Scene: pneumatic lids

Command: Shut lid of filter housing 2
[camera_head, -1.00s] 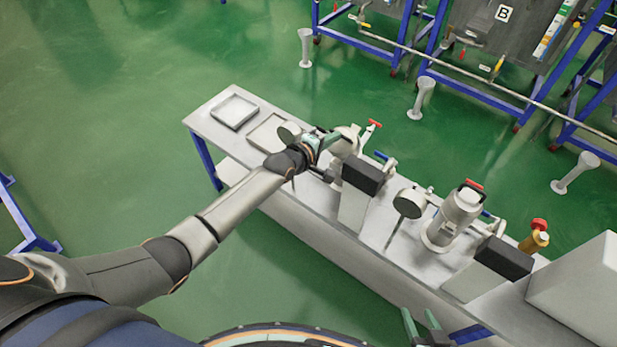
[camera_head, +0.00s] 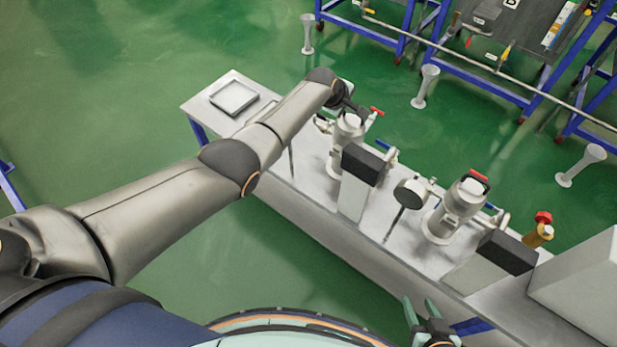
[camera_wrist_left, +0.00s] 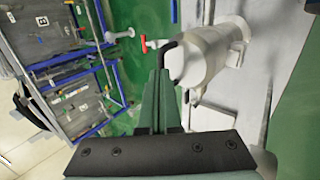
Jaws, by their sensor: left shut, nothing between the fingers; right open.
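Two white filter housings stand on the bench, a left one (camera_head: 346,138) and a right one (camera_head: 455,208); no number is readable on either. The right housing has a black bracket and a red piece (camera_head: 478,177) on top. My left arm reaches over to the left housing, and its hand partly covers that housing's top. In the left wrist view, my left gripper (camera_wrist_left: 160,75) is shut and empty beside a bent black bar (camera_wrist_left: 169,52) on the white housing (camera_wrist_left: 212,62). Contact cannot be told. My right gripper (camera_head: 420,305) is open at the bottom, away from both housings.
Blue-framed racks stand behind. The green floor at left is clear.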

